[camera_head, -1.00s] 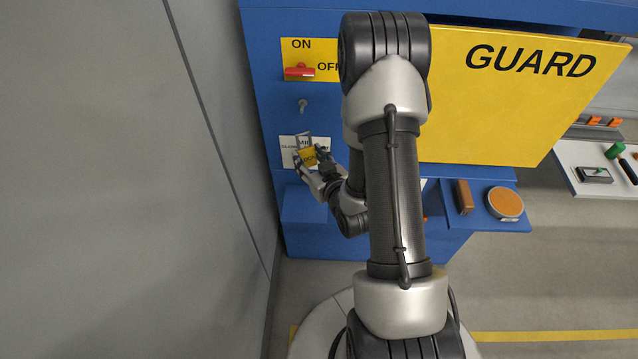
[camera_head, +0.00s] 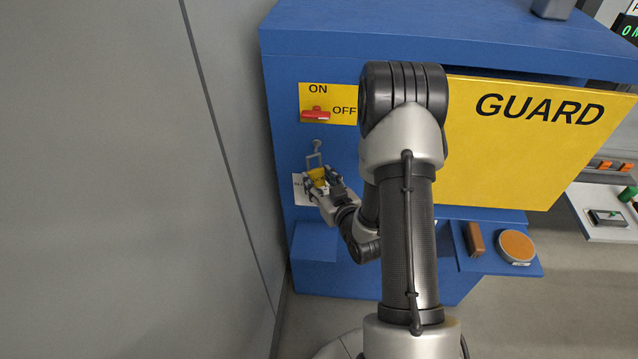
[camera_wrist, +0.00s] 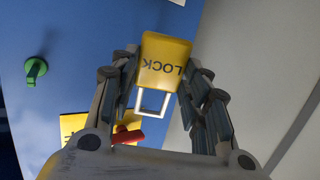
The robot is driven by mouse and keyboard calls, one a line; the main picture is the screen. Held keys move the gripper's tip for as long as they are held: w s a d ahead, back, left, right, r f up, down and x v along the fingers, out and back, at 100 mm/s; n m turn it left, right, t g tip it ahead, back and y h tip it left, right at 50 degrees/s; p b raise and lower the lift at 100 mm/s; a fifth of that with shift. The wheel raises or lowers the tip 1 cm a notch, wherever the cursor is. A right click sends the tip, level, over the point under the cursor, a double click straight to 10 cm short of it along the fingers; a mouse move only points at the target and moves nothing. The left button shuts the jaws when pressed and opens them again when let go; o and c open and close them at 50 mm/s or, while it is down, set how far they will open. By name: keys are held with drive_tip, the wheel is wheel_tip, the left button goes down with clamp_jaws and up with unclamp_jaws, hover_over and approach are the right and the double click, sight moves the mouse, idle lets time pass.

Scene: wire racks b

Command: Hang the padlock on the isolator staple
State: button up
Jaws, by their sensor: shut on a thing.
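The yellow padlock (camera_head: 318,177) is held upright by my gripper (camera_head: 322,184), with its grey shackle (camera_head: 314,160) pointing up. The grey isolator staple (camera_head: 317,144) sticks out of the blue panel just above the shackle. The shackle's top appears close to the staple or overlapping it; I cannot tell whether they touch. In the wrist view the padlock (camera_wrist: 165,62), marked LOCK, sits between the fingers of my gripper (camera_wrist: 164,72), and its shackle is closed in outline. The staple cannot be made out there.
A yellow ON/OFF plate with a red handle (camera_head: 315,114) is above the staple. A white label (camera_head: 300,189) is partly behind my gripper. A grey wall (camera_head: 130,180) stands to the left. The yellow GUARD panel (camera_head: 530,150) is to the right. The wrist view shows a green knob (camera_wrist: 35,70).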

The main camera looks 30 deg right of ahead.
sight(324, 173)
drive_tip(key=shift+w+d+f+p, duration=0.1)
drive_tip(key=shift+w+d+p, duration=0.1)
drive_tip(key=shift+w+d, duration=0.35)
drive_tip(key=shift+w+d+p, duration=0.2)
drive_tip(key=shift+w+d, duration=0.1)
drive_tip(key=shift+w, duration=0.4)
drive_tip(key=shift+w+d+f+p, duration=0.1)
drive_tip(key=shift+w+d+p, duration=0.1)
drive_tip(key=shift+w+d, duration=0.35)
drive_tip(key=shift+w+d+f+b, duration=0.25)
drive_tip(key=shift+w+f+b, duration=0.35)
drive_tip(key=shift+b, duration=0.5)
drive_tip(key=o, duration=1.2)
